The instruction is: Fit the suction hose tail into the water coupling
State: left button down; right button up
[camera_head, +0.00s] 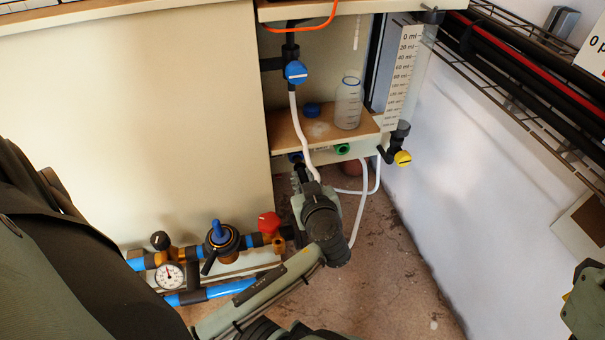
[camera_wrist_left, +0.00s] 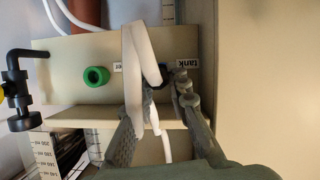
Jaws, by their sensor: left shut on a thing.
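The white suction hose (camera_head: 298,120) hangs from a blue-handled valve (camera_head: 295,72) down to my left gripper (camera_head: 304,172). In the left wrist view, the hose (camera_wrist_left: 134,75) makes a bend in front of the left gripper (camera_wrist_left: 160,98), which is shut on the hose tail; its tip is hard to make out. A green ring coupling (camera_head: 342,149) is on the panel below the shelf, right of the gripper. It also shows in the left wrist view (camera_wrist_left: 95,76), beside a label ending in "er", probably the water coupling. A dark fitting by the "tank" label (camera_wrist_left: 182,64) is partly hidden.
A clear bottle (camera_head: 348,103) and a blue cap (camera_head: 312,109) are on the shelf above. A yellow-handled tap (camera_head: 402,158) is to the right. Blue pipework with a gauge (camera_head: 169,275) and a red valve (camera_head: 269,223) lies low at left. Other white hoses loop under the panel.

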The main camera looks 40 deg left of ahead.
pick_arm(q)
jog(key=shift+s+d, duration=0.85)
jog(key=shift+d, duration=0.2)
jog(key=shift+r, duration=0.1)
